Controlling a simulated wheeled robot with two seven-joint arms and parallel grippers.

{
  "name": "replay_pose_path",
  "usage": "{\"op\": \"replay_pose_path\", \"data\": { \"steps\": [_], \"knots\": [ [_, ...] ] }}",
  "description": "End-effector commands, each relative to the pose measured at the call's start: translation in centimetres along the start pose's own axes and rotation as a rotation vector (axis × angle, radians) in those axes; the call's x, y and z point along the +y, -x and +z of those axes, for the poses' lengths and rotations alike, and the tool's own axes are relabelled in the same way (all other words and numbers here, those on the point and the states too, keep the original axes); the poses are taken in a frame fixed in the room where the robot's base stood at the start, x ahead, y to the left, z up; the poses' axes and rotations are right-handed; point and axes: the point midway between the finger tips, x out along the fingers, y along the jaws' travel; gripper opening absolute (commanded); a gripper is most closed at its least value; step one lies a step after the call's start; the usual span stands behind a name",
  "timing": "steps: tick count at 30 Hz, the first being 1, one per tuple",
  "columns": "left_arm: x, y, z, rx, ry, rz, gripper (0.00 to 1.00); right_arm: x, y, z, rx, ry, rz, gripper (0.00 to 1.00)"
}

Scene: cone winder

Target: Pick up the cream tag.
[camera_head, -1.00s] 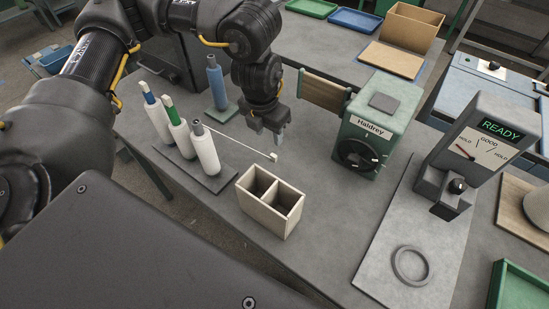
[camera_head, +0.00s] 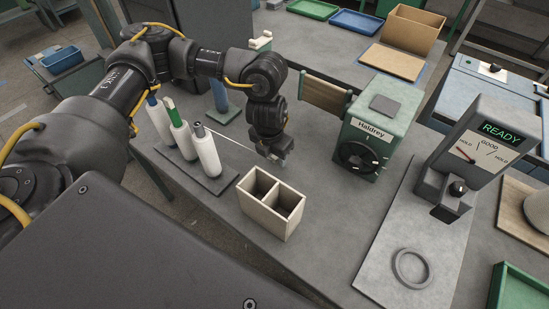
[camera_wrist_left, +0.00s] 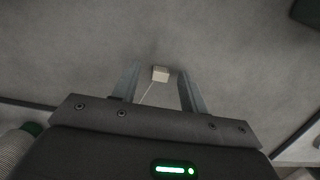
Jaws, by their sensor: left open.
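The cream tag (camera_wrist_left: 160,74) is a small pale block at the end of a thin thread. In the left wrist view it lies between the fingertips of my left gripper (camera_wrist_left: 159,82), with a gap on each side. In the head view my left gripper (camera_head: 278,161) is low over the table and hides the tag. It is open and empty. The thread (camera_head: 232,141) runs to the grey-tipped one of several white yarn cones (camera_head: 207,155). My right gripper is not in view.
A two-compartment wooden box (camera_head: 268,214) stands just in front of the gripper. The green Haldrey machine (camera_head: 375,135) is to its right, and a gauge reading READY (camera_head: 485,150) is farther right. A blue cone (camera_head: 219,97) stands behind the arm.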

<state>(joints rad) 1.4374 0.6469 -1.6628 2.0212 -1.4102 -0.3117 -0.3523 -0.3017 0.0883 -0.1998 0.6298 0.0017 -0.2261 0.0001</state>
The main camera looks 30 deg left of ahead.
Motion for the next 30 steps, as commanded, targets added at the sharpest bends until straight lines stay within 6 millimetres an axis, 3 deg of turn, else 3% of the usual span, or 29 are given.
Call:
{"op": "replay_pose_path", "data": {
  "steps": [5,14,25,30],
  "knots": [
    [0.0,0.0,0.0,-0.001,0.000,0.000,0.44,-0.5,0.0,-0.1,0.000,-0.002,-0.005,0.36],
    [0.0,0.0,0.0,0.000,0.000,-0.001,0.08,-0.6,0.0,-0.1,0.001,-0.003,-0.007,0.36],
    [0.0,0.2,0.1,-0.001,0.000,-0.001,0.08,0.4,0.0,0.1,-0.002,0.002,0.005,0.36],
    [-0.1,2.2,0.5,-0.004,-0.001,-0.002,0.08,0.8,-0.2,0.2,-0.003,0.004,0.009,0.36]
  ]
}}
